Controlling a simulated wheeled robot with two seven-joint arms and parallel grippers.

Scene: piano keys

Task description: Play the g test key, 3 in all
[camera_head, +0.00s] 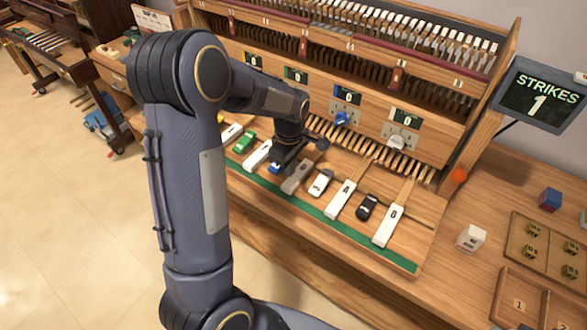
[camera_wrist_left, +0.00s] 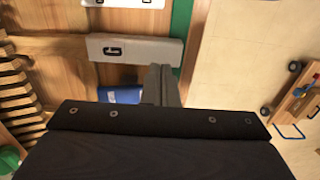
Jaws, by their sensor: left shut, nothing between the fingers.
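The G key (camera_head: 297,177) is a grey-looking bar among the row of white keys, its letter hard to read in the head view. In the left wrist view the G key (camera_wrist_left: 120,48) shows its letter clearly. My left gripper (camera_head: 279,165) is shut and empty, pointing down beside the G key and over a blue block. In the left wrist view the closed fingers (camera_wrist_left: 158,72) reach the edge of the G key near its green-strip end. I cannot tell whether they touch it. The screen (camera_head: 540,98) reads STRIKES 1. My right gripper is out of view.
A blue block (camera_wrist_left: 120,95) lies beside the G key. A green block (camera_head: 244,141), a white block (camera_head: 321,182) and a black block (camera_head: 367,207) sit between other keys.

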